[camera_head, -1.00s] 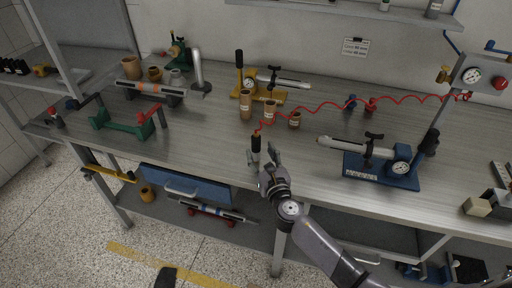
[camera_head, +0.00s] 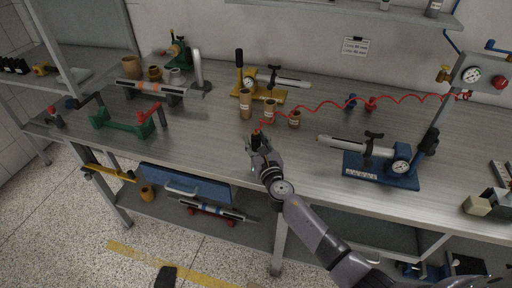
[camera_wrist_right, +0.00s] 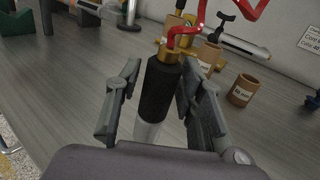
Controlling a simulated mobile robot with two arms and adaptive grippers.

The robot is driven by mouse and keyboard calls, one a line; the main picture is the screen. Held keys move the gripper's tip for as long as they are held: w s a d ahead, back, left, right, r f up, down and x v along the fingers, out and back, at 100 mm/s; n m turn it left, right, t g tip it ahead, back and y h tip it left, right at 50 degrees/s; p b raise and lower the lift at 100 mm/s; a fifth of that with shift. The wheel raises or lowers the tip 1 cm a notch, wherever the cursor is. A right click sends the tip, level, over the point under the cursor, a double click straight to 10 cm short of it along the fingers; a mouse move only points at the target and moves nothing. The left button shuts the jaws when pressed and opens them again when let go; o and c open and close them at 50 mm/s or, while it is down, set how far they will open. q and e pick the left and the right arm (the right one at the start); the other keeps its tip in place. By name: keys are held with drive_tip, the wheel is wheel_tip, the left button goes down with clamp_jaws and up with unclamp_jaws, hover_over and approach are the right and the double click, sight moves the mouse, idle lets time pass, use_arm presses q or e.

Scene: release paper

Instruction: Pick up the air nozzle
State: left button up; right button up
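The air nozzle (camera_wrist_right: 158,90) has a black grip, a pale lower end and a brass fitting on top with a red coiled hose. It stands roughly upright near the front edge of the bench (camera_head: 215,140). In the head view its top (camera_head: 256,132) shows just above my right gripper (camera_head: 258,147). In the right wrist view the fingers of my right gripper (camera_wrist_right: 160,66) stand on both sides of the grip. A gap shows at the left finger; the right finger is very close, and contact there is unclear. The lower end is partly hidden. My left gripper is not in view.
Labelled brown cups (camera_head: 270,110) stand behind the nozzle. A yellow-based fixture (camera_head: 262,95) is at the back, and a blue-based one (camera_head: 380,168) is to the right. A green stand (camera_head: 125,125) is at the left.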

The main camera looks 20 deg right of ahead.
clamp_jaws()
idle(0.4)
